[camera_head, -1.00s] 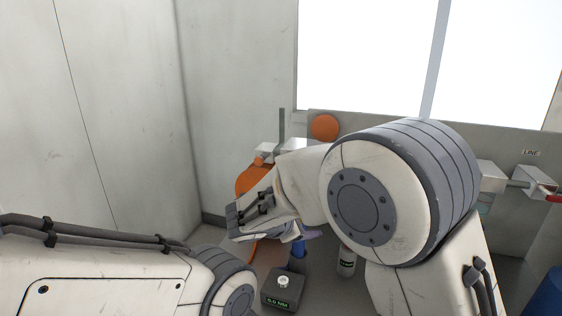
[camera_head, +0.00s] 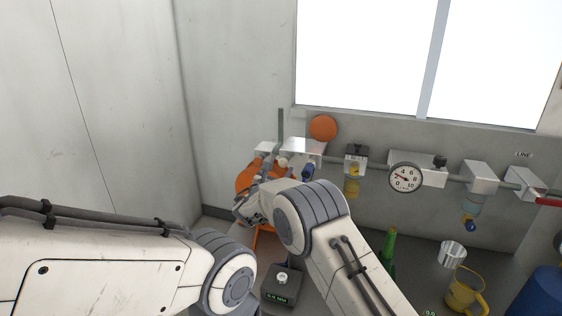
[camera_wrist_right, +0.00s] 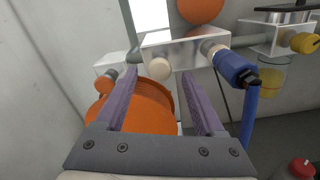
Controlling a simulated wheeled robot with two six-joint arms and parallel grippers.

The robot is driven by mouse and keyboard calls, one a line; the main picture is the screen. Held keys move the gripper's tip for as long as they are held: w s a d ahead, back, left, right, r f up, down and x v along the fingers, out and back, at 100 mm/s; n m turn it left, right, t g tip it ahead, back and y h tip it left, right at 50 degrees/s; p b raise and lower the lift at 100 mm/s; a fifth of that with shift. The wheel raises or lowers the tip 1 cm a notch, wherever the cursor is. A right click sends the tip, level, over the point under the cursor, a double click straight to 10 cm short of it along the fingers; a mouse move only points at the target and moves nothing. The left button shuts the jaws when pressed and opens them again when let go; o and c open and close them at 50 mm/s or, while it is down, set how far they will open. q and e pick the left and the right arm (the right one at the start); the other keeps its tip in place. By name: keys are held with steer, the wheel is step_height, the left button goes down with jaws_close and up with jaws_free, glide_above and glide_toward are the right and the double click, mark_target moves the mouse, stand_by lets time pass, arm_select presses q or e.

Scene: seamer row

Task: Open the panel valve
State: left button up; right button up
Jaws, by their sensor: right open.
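A pipe run with silver blocks crosses the back panel in the head view. One silver block (camera_head: 303,147) carries round cream knobs; in the right wrist view the same block (camera_wrist_right: 185,50) shows a cream knob (camera_wrist_right: 159,68) and a blue hose connector (camera_wrist_right: 235,68). A smaller block with an orange knob (camera_wrist_right: 104,82) sits left of it. A red lever (camera_head: 549,201) is at the far right below a LINE label. I cannot tell which is the panel valve. My right gripper (camera_wrist_right: 161,88) is open and empty, its fingers before the cream-knobbed block. My left gripper is out of view.
An orange round object (camera_wrist_right: 140,108) lies behind my fingers. A gauge (camera_head: 405,177) and a yellow-bowled filter (camera_head: 352,187) hang along the pipe. A green bottle (camera_head: 389,250), yellow jug (camera_head: 463,292), metal cup (camera_head: 452,254) and small display box (camera_head: 282,284) stand on the bench.

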mark_target(284, 162)
steer(key=shift+p+x, duration=0.3)
steer(key=shift+x, duration=0.75)
jaws_close()
stand_by(0.7)
